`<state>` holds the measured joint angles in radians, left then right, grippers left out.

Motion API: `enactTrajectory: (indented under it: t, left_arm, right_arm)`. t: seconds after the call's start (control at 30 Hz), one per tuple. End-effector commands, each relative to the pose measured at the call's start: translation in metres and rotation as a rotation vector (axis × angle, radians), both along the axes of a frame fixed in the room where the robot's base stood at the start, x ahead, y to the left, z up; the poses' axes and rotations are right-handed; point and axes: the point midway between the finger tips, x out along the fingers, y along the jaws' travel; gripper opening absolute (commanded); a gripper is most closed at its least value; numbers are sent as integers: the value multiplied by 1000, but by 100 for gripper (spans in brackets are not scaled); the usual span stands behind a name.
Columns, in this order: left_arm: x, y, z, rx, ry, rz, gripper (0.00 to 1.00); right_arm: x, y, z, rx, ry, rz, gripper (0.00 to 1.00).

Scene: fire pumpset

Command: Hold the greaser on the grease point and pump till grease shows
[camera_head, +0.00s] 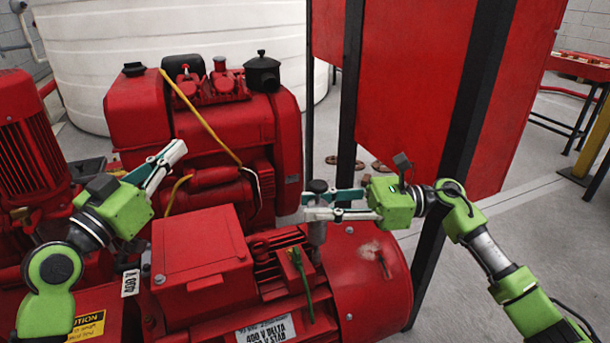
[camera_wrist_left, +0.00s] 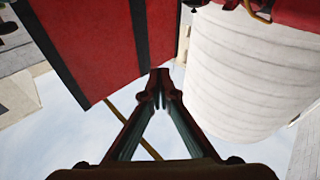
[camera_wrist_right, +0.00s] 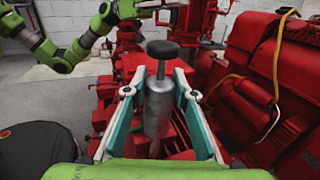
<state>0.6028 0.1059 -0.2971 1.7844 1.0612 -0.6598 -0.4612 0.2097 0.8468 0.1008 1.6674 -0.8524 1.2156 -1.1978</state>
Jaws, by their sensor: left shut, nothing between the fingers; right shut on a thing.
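The greaser is a grey metal cylinder (camera_head: 318,234) with a black round knob on a thin rod. My right gripper (camera_head: 318,206) is shut around its body and holds it upright over the red motor (camera_head: 372,300). In the right wrist view the greaser (camera_wrist_right: 158,108) stands between both fingers, knob up. Its lower end meets or hovers just above the motor's top; I cannot tell which. The grease point is hidden beneath it, and no grease is clearly seen. My left gripper (camera_head: 176,154) is shut and empty, raised left of the motor; its fingertips meet in the left wrist view (camera_wrist_left: 160,84).
A red engine (camera_head: 140,112) with a yellow hose (camera_head: 200,112) stands behind the motor. A red panel on black posts (camera_head: 400,80) stands close behind my right arm. Grey floor lies open at right.

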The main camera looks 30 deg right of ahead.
Motion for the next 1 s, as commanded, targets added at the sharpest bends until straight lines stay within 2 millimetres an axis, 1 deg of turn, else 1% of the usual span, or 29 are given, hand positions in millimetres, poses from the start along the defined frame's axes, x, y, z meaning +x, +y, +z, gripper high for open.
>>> enactTrajectory:
  t: [0.03,0.07,0.1,0.17,0.2,0.33,0.4,0.5,0.6,0.7,1.0]
  left_arm:
    - [-3,-17,9,41,13,-75,0]
    - [-8,-27,11,69,24,-125,0]
    - [-16,-40,15,104,38,-195,0]
    - [-31,-59,20,162,54,-299,0]
    - [-43,-69,24,199,62,-366,0]
    - [-80,-93,31,313,81,-557,0]
    - [-98,-99,34,363,87,-636,0]
    - [-115,-103,36,413,90,-712,0]
    - [-124,-104,37,441,92,-753,0]
    - [-127,-104,36,449,94,-766,0]
    - [-127,-105,36,448,94,-765,0]
  right_arm:
    - [0,1,-2,-2,4,1,0]
    - [0,1,-2,-2,4,1,0]
    - [0,1,-2,-2,4,1,0]
    - [0,1,-2,-2,4,1,0]
    - [0,1,-2,-2,4,1,0]
    - [0,1,-3,-3,4,1,0]
    - [0,0,-3,-3,4,1,0]
    - [0,0,-3,-3,4,1,0]
    - [0,0,-3,-3,4,1,0]
    - [0,0,-3,-3,4,1,0]
    - [0,0,-3,-3,4,1,0]
